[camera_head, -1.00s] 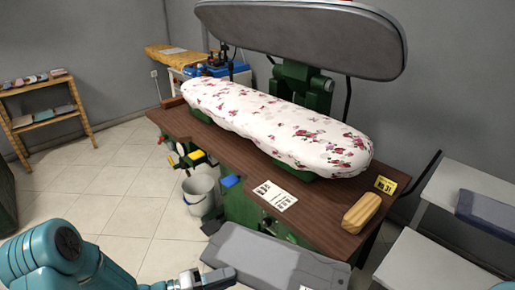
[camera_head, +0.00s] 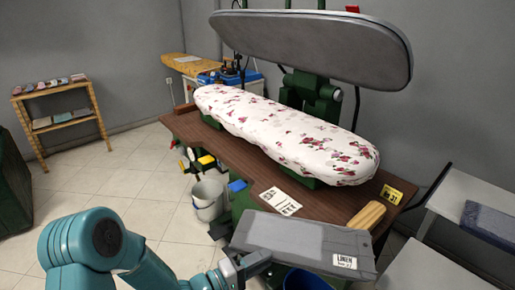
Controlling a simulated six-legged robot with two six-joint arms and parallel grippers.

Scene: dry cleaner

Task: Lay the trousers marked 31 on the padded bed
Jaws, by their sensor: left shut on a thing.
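The grey folded trousers (camera_head: 295,237) hang flat in front of the press table, with a white tag (camera_head: 345,261) reading "LINEN" and a second line too small to read. My left gripper (camera_head: 243,266) is shut on their near left edge. The padded bed (camera_head: 285,137), white with red flowers, lies bare beyond them on the brown press table (camera_head: 195,132). The trousers are apart from the bed and hide part of the table's front edge. A yellow card (camera_head: 391,194) on the table reads "No 31". My right gripper is out of view.
The raised grey press plate (camera_head: 310,45) hangs above and behind the bed. A wooden block (camera_head: 366,215) and a paper (camera_head: 280,201) lie on the table's front part. A bucket (camera_head: 208,200) stands on the floor at left; white tables (camera_head: 470,185) are at right.

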